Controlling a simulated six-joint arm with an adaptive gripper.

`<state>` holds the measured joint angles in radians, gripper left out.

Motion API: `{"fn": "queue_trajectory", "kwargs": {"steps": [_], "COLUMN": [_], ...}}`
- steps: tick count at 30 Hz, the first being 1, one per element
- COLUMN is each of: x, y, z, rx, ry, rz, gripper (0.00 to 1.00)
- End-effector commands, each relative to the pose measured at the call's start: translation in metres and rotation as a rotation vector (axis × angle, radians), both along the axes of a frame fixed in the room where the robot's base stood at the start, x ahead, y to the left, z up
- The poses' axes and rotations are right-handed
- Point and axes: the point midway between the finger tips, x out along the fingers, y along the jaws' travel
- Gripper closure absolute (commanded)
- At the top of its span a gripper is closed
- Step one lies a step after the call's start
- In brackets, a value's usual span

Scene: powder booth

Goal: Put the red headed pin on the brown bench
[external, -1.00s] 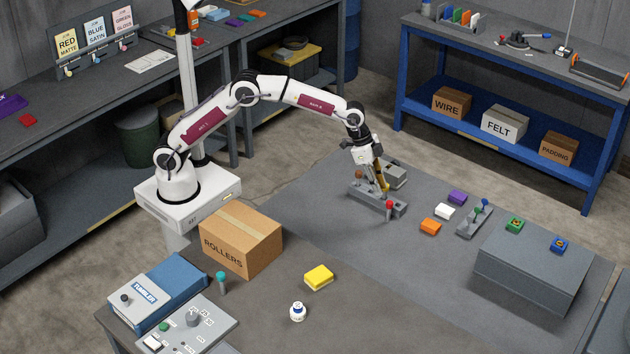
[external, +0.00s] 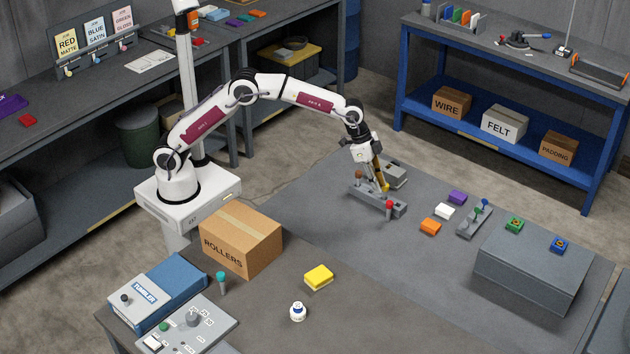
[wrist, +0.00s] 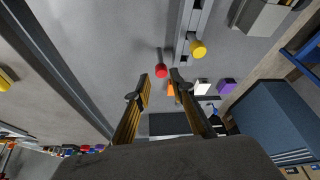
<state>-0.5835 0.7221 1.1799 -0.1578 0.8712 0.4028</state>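The red headed pin (external: 389,205) stands upright at the near right end of a grey slotted block (external: 364,199). In the wrist view its red head (wrist: 161,71) shows just beyond my fingertips, roughly centred between them. My gripper (external: 384,187) points down above the block, close to the pin. In the wrist view my gripper (wrist: 160,86) has its fingers apart with nothing between them. The brown bench (external: 262,308) appears as the brownish top at the near left, away from my gripper. Whether a finger touches the block cannot be told.
Orange (external: 430,227), white (external: 444,211) and purple (external: 458,197) blocks lie to the right. The ROLLERS box (external: 240,240), yellow block (external: 318,277) and small white bottle (external: 297,312) stand on the brown top, with free room between.

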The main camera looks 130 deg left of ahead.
Motion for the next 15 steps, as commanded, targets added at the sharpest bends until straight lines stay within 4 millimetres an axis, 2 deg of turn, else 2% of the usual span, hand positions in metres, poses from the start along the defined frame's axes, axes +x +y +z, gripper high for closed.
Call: {"fn": "queue_trajectory", "kwargs": {"steps": [5, 8, 15], "x": [-0.001, -0.003, -0.018], "y": [-0.007, -0.019, -0.063], "z": [0.008, 0.017, 0.054], "rx": [0.001, 0.002, 0.007], "ry": [-0.003, -0.003, -0.01], "rz": [-0.004, -0.011, -0.034], "gripper": [0.77, 0.77, 0.77]}}
